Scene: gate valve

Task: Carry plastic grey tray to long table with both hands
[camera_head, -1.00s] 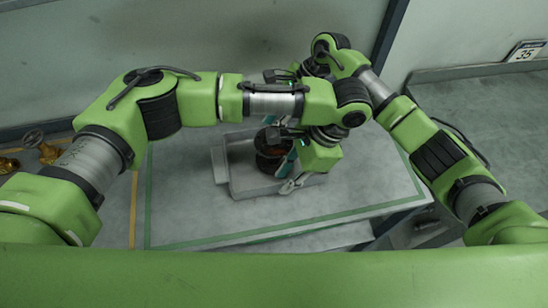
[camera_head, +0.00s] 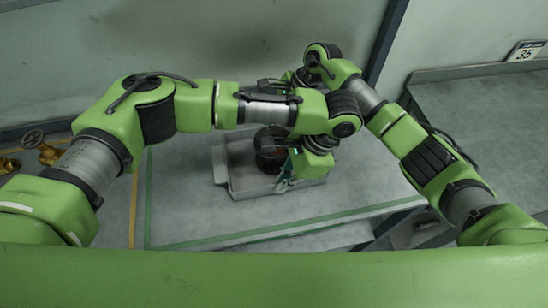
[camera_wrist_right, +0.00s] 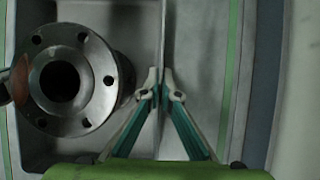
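The plastic grey tray (camera_head: 238,192) lies on a grey worktop, and a dark round flanged metal part (camera_head: 266,162) stands in it. The flange (camera_wrist_right: 88,82) fills the left of the right wrist view. My left gripper (camera_head: 284,181) is at the tray's near side; its fingers look close together, but whether they pinch the wall is unclear. My right gripper is hidden behind the left arm in the head view. In the right wrist view its fingertips (camera_wrist_right: 160,90) are nearly together, with the thin tray wall (camera_wrist_right: 162,35) running between them.
The worktop (camera_head: 180,200) has green and yellow tape lines and free room left of the tray. Brass valve parts (camera_head: 48,152) stand at the far left. A wall closes off the back.

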